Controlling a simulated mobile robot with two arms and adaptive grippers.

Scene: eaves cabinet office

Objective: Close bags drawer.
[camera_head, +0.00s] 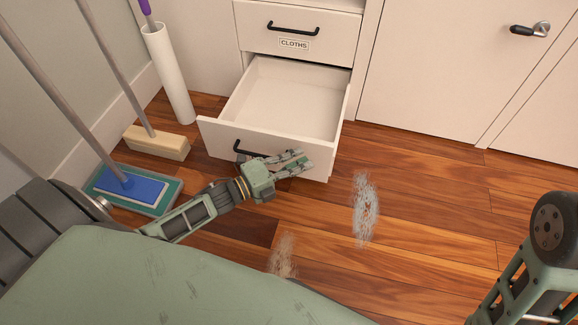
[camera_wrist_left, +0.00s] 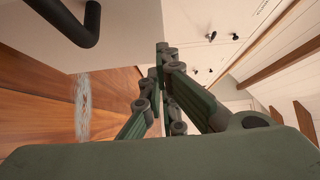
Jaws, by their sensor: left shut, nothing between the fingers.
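The open lower drawer (camera_head: 222,134) juts out from the white cabinet, under the drawer labelled CLOTHS. Its inside looks empty. No label of its own is readable, so I cannot confirm that it is the bags drawer. My left gripper (camera_head: 304,163) is shut and empty in front of the right part of its front panel. I cannot tell whether it touches the panel. The gripper covers part of the dark handle (camera_head: 243,154). In the left wrist view the closed fingers (camera_wrist_left: 162,62) point toward a pale surface, with the dark handle (camera_wrist_left: 88,30) at upper left. My right gripper is out of view.
The CLOTHS drawer (camera_head: 299,33) above is closed. A mop (camera_head: 130,188), a broom (camera_head: 157,142) and a white tube (camera_head: 169,75) stand at left. A white door (camera_head: 450,70) is at right. Pale smudges (camera_head: 365,208) mark the otherwise open wooden floor.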

